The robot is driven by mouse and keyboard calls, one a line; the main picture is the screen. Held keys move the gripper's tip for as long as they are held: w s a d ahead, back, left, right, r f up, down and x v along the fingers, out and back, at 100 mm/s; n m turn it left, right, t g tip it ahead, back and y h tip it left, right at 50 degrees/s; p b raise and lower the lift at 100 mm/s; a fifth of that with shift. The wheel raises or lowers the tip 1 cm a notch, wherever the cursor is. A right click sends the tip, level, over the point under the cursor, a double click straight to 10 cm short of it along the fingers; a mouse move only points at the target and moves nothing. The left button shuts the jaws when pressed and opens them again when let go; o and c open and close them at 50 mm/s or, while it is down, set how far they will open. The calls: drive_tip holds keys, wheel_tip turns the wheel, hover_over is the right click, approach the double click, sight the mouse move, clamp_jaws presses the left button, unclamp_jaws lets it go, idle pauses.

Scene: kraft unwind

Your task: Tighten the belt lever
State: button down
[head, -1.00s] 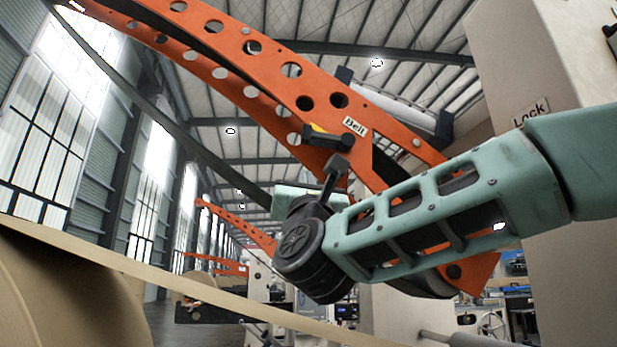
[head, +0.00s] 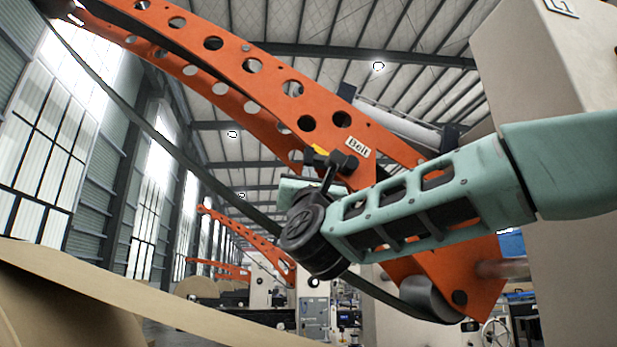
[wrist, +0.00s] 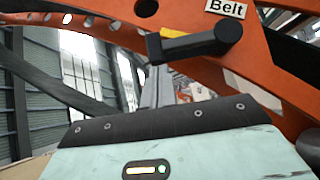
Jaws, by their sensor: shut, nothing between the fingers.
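The belt lever (head: 342,161) is a short dark handle with a round hub, on the orange arm beside the "Belt" label (head: 358,147). A yellow piece (head: 318,150) shows just behind it. In the wrist view the lever (wrist: 195,45) lies nearly level, its hub at the right end. My gripper (head: 331,168) is shut and empty, its dark fingers pointing up at the lever from below. In the wrist view the fingers (wrist: 155,80) reach the lever's left end; I cannot tell whether they touch it.
The perforated orange arm (head: 250,65) slants across the view. A dark belt (head: 150,130) runs below it. A brown paper roll (head: 70,310) stands at lower left, with a paper web (head: 170,300) crossing in front. A beige machine column (head: 550,80) stands at right.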

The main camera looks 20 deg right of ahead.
sight(307, 150)
drive_tip(key=shift+a+m+h+b, duration=0.1)
drive_tip(key=shift+m+h+b, duration=0.2)
drive_tip(key=shift+b, duration=0.25)
drive_tip(key=r+m+g+h+b, duration=0.1)
drive_tip(key=m+h, duration=0.1)
drive_tip(key=m, duration=0.1)
drive_tip(key=r+m+g+h+b, duration=0.1)
drive_tip(key=m+g+h+b, duration=0.1)
drive_tip(key=r+m+g+h+b, duration=0.1)
drive_tip(key=m+h+b, duration=0.1)
drive_tip(key=m, duration=0.1)
drive_tip(key=shift+w+a+r+m+g+h, duration=0.2)
drive_tip(key=shift+a+m+g+h, duration=0.1)
drive_tip(key=shift+a, duration=0.1)
drive_tip(key=shift+s+r+m+g+h, duration=0.1)
drive_tip(key=shift+r+m+g+h, duration=0.3)
drive_tip(key=shift+m+g, duration=0.3)
drive_tip(key=shift+r+m+g+h, duration=0.3)
drive_tip(key=shift+r+m+g, duration=0.2)
drive_tip(key=shift+m, duration=0.4)
drive_tip(key=shift+d, duration=0.1)
